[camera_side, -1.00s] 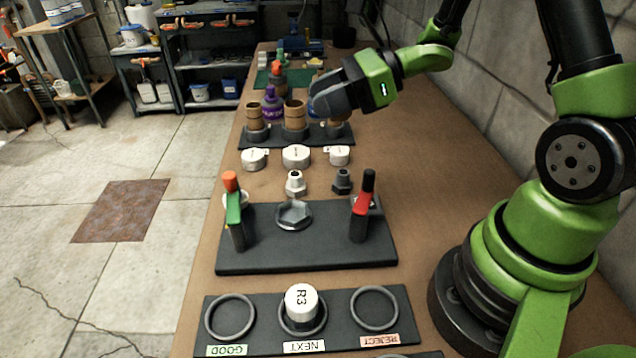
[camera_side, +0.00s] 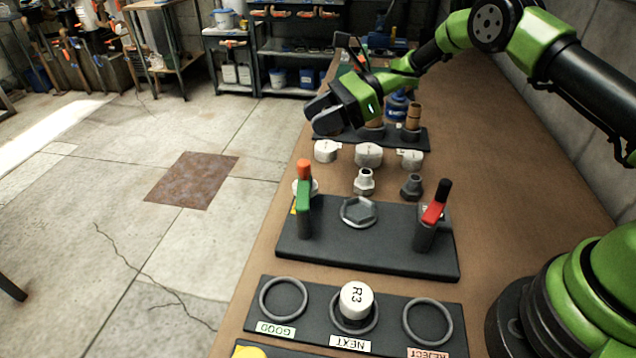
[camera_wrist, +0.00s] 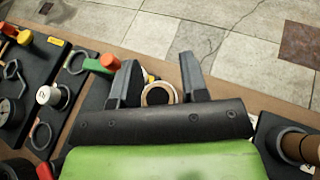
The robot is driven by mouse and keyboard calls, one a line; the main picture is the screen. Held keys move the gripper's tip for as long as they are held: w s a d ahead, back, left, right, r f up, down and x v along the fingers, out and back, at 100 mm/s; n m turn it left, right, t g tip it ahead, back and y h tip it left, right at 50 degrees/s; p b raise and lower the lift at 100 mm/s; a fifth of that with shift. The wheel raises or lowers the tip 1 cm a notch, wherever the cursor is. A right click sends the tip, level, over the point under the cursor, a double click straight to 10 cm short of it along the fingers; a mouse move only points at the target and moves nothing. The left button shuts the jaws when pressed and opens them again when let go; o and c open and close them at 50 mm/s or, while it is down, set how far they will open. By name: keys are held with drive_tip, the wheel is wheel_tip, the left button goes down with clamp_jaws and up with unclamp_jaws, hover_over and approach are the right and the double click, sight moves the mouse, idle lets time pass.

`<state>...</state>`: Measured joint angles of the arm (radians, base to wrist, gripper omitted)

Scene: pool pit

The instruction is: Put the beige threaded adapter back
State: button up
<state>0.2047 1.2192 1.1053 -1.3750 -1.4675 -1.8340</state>
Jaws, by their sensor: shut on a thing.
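My gripper (camera_side: 326,119) is over the left end of the black tube stand, above the left white cap. A white threaded adapter (camera_side: 364,182) and a dark grey one (camera_side: 412,186) stand on the bench. A pale piece (camera_side: 312,186) is partly hidden behind the green-handled clamp (camera_side: 303,200).
A black plate (camera_side: 366,249) with a hexagonal recess (camera_side: 358,212) carries the green clamp and a red one (camera_side: 434,214). Three white caps (camera_side: 369,155) stand beyond the adapters. Brown tubes (camera_side: 413,116) rise from the stand. The bench's right side is clear.

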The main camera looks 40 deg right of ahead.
drive_tip(key=shift+g, duration=0.3)
drive_tip(key=f, duration=0.2)
drive_tip(key=a+f, duration=0.1)
drive_tip(key=f, duration=0.1)
drive_tip(key=w+a+f, duration=0.1)
drive_tip(key=f, duration=0.1)
drive_tip(key=shift+f, duration=0.1)
drive_tip(key=shift+n, duration=0.3)
drive_tip(key=shift+f, duration=2.45)
drive_tip(key=shift+w+f, duration=0.1)
drive_tip(key=shift+f, duration=0.05)
drive_tip(key=shift+f, duration=0.35)
drive_tip(key=shift+f, duration=0.15)
drive_tip(key=o, duration=1)
drive_tip(key=shift+s, duration=0.2)
